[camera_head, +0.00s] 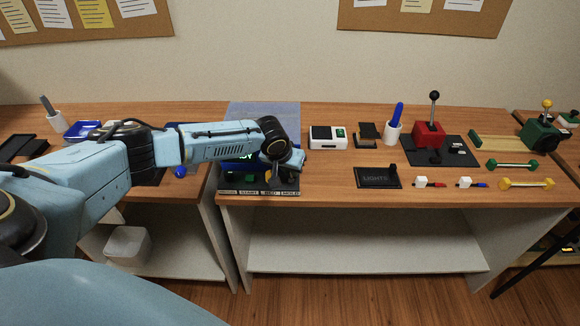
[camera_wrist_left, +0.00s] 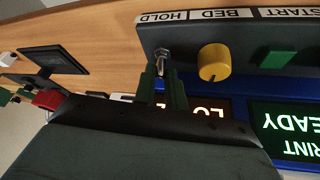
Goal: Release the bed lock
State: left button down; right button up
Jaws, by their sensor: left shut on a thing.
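The control panel (camera_head: 234,187) stands at the front edge of the table in the head view, partly hidden by my left arm. In the left wrist view its grey face (camera_wrist_left: 190,38) appears upside down, with labels HOLD, BED and START. A metal toggle lever (camera_wrist_left: 162,56) is by HOLD, a yellow knob (camera_wrist_left: 213,62) by BED, and a green button (camera_wrist_left: 278,60) by START. My left gripper (camera_wrist_left: 164,84) is shut on the toggle lever; its fingers cover part of it. A lit display (camera_wrist_left: 208,108) starts with "LO"; the rest is hidden. Another display (camera_wrist_left: 290,125) reads PRINT READY.
Right of the panel stand a white device (camera_head: 328,137), a pen cup (camera_head: 393,132) and a red lever box (camera_head: 429,135). A black LIGHTS plate (camera_head: 378,177) lies near the front edge. Bare wood lies between it and the panel.

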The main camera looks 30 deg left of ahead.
aim_at(292, 177)
pick_arm(q)
jog(key=p, duration=0.2)
jog(key=s+t+p, duration=0.1)
jog(key=p, duration=0.1)
jog(key=shift+d+r+t+y, duration=0.1)
jog(key=shift+d+t+y, duration=0.2)
jog(key=shift+y, duration=0.1)
jog(key=shift+s+t+p, duration=0.1)
jog(key=shift+t+p, duration=0.2)
jog(key=shift+p, duration=0.3)
jog(key=shift+s+d+f+t+y, duration=0.2)
jog(key=shift+f+t+y, duration=0.1)
jog(key=shift+t+y, duration=0.25)
pick_arm(e)
notch_tip(292, 177, up, 6)
pick_arm(q)
jog(key=shift+s+d+f+m+t+y+b, duration=0.15)
jog(key=shift+s+f+m+t+y+b, duration=0.15)
jog(key=shift+t+b, duration=0.55)
jog(key=shift+s+d+f+t+y+b, duration=0.15)
jog(key=shift+t+y+b, duration=0.3)
jog(key=shift+t+b, duration=0.55)
jog(key=shift+s+r+b, duration=0.1)
jog(key=shift+r+b, duration=0.1)
jog(key=shift+b, duration=0.75)
pick_arm(e)
jog(key=shift+f, duration=2.9)
pick_arm(q)
jog(key=shift+m, duration=0.3)
